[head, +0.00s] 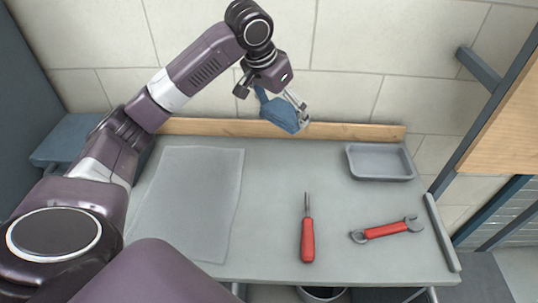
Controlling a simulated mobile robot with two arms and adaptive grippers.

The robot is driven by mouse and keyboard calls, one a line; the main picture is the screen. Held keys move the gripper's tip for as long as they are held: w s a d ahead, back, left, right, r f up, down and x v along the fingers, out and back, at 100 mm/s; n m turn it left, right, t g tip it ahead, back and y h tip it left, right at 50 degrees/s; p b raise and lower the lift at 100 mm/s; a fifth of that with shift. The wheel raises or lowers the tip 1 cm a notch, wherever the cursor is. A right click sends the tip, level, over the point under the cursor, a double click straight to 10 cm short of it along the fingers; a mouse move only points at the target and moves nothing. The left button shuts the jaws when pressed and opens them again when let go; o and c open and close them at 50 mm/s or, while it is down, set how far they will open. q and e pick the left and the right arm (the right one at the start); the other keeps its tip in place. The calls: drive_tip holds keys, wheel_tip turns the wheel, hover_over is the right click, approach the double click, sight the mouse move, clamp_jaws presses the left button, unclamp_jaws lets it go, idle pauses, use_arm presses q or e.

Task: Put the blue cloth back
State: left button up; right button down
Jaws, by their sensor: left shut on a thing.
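The blue cloth (279,114) hangs folded from my left gripper (292,106), in front of the wall and above the wooden strip at the back of the table. The left gripper is shut on the cloth and holds it in the air, apart from the table top as far as I can tell. The cloth hides part of the fingers. My right gripper is not in view.
The grey table (270,215) carries a pale flat sheet (187,195) at left, a red-handled screwdriver (308,235), a red wrench (386,231) and a grey tray (380,163). The wooden strip (350,132) edges the back.

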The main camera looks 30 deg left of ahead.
sight(274, 99)
use_arm(q)
drive_tip(key=shift+m, duration=0.4)
drive_tip(key=a, duration=0.1)
drive_tip(key=w+a+r, duration=0.1)
drive_tip(key=w+a, duration=0.1)
drive_tip(key=a, duration=0.1)
drive_tip(key=shift+w+r, duration=0.15)
drive_tip(key=shift+w, duration=0.1)
drive_tip(key=shift+a+f, duration=0.15)
drive_tip(key=shift+f, duration=0.15)
drive_tip(key=f, duration=0.5)
drive_tip(key=f+p, duration=0.1)
drive_tip(key=f, duration=0.3)
drive_tip(key=f+p, duration=0.1)
drive_tip(key=f, duration=0.4)
drive_tip(key=shift+a+f, duration=0.3)
drive_tip(key=shift+f, duration=0.05)
drive_tip(key=shift+f+p, duration=0.45)
drive_tip(key=shift+f, duration=1.9)
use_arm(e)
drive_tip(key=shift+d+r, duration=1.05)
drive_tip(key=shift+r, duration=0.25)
use_arm(q)
drive_tip(key=shift+f, duration=0.1)
drive_tip(key=o, duration=1)
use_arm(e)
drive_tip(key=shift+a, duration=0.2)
